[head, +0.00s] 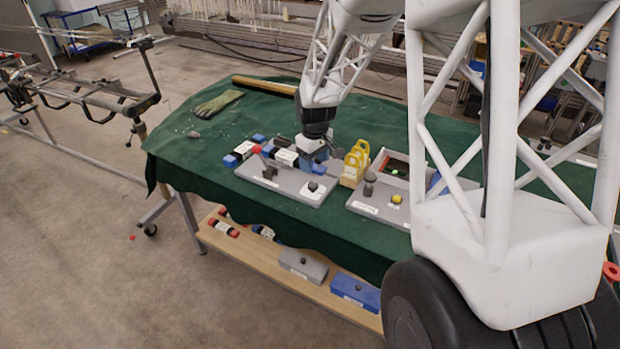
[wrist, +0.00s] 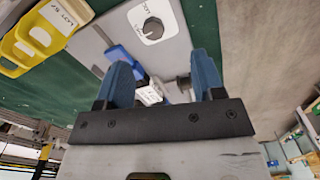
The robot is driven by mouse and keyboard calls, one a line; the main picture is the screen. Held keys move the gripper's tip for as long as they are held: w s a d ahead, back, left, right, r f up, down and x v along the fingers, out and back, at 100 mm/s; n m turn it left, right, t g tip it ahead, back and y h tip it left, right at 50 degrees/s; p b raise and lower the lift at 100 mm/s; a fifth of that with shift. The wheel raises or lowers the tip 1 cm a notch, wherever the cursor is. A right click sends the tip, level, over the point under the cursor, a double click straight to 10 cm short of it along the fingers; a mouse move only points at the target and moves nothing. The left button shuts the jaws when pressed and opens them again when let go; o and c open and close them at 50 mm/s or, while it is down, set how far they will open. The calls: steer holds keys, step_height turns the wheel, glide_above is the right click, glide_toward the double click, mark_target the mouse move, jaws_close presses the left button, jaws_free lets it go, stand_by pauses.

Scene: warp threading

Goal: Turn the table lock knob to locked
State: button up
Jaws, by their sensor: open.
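The dark lock knob (head: 314,186) sits on a white dial on the grey board (head: 300,196) near the front of the table. In the wrist view the knob (wrist: 153,28) shows on its white dial, above and beyond my fingertips, with small lettering around it. I cannot tell which mark it points to. My gripper (head: 314,158) is over the back part of the board, behind the knob. In the wrist view my gripper's two blue fingers (wrist: 162,75) are apart, with nothing clearly held between them. The fingers are clear of the knob.
Yellow tagged pieces (head: 355,162) stand right of the board. A second grey board (head: 375,208) carries a yellow button and a dark-topped post. A lever (head: 268,163) and white-and-blue blocks (head: 240,152) are on the left. A glove (head: 217,103) lies farther back on the green cloth.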

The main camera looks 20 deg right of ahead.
mark_target(313, 184)
steer(key=shift+w+d+f+n, duration=0.1)
steer(key=shift+w+f+n, duration=0.05)
steer(key=shift+w+f, duration=0.5)
steer(key=shift+w+d+f+n, duration=0.15)
steer(key=shift+w+f, duration=0.3)
steer(key=shift+f, duration=0.35)
steer(key=shift+f, duration=0.2)
steer(key=shift+f, duration=3.7)
steer(key=c, duration=0.9)
